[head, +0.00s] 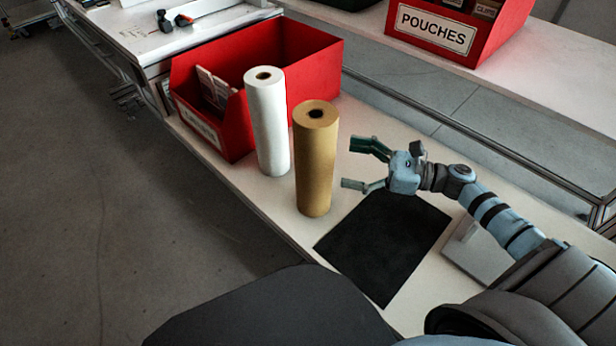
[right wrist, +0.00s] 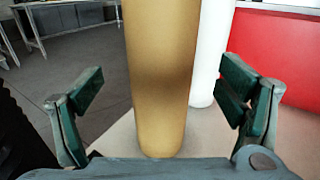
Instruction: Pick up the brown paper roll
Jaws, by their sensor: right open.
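The brown paper roll (head: 315,165) stands upright on the white bench, right of a white roll (head: 268,125). My right gripper (head: 352,164) is open and empty, just to the right of the brown roll, with its fingers pointing at it. In the right wrist view the brown roll (right wrist: 160,85) stands ahead, between the directions of the two open fingers (right wrist: 163,100). There the white roll (right wrist: 210,55) shows partly hidden behind it. My left gripper is not in view.
A red bin (head: 310,65) with boxes inside stands behind the rolls. A black mat (head: 385,245) lies on the bench below my right gripper. The bench's front edge is close to the brown roll. A red bin labelled POUCHES (head: 450,35) stands on another surface at the back.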

